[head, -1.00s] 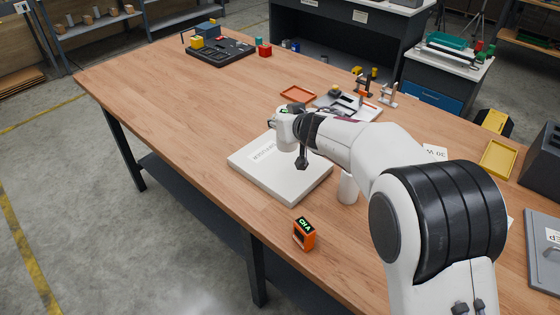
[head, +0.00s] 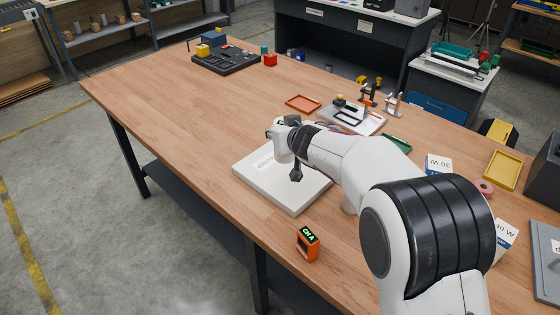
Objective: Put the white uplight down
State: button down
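My gripper (head: 297,174) appears as a small dark part hanging below my white wrist, over the slab. Its fingers are too small and hidden to read, and I see nothing clearly held in it.
An orange device reading "CH A" (head: 307,243) stands at the table's front edge. Behind lie an orange tray (head: 303,103) and a light fixture plate (head: 365,122). Wattage cards (head: 438,165) and a yellow tray (head: 502,170) are at right.

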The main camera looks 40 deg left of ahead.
jog(key=shift+f, duration=2.8)
jog(key=shift+f, duration=1.85)
jog(key=shift+f, duration=0.1)
jog(key=c, duration=1.6)
grip_release()
jog(key=shift+f, duration=0.15)
jog(key=shift+o, duration=0.2)
jog(key=shift+r, duration=0.2)
jog(key=shift+s+d, duration=0.1)
jog(key=shift+d, duration=0.05)
jog(key=v, duration=1.1)
jog(key=shift+d+r, duration=0.2)
jog(key=shift+d, duration=0.1)
